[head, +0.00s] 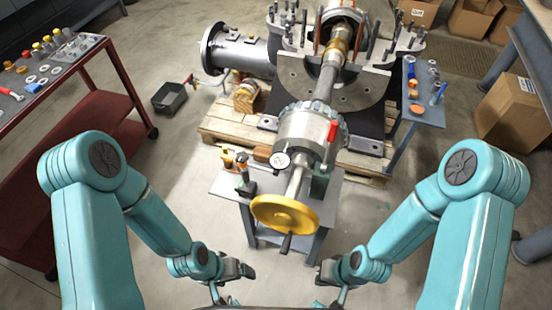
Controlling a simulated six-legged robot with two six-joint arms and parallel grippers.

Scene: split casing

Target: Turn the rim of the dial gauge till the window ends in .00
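The dial gauge (280,160) is a small round white face with a dark rim, beside the grey cylindrical housing (306,132) of the shaft machine. It is too small here to read a window or its digits. My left gripper (240,270) is low in the picture, left of and below the yellow handwheel (285,213). My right gripper (326,272) is low, right of and below the handwheel. Both are well apart from the gauge. Their fingers are small and dark, so their opening cannot be made out. Nothing is seen held in either.
The yellow handwheel with its dark handle stands between my arms, in front of the gauge. A grey stand (225,185) with small tools is left of it. A red lever (333,131) rises on the housing. A red cart (100,110) stands left, cardboard boxes (515,112) right.

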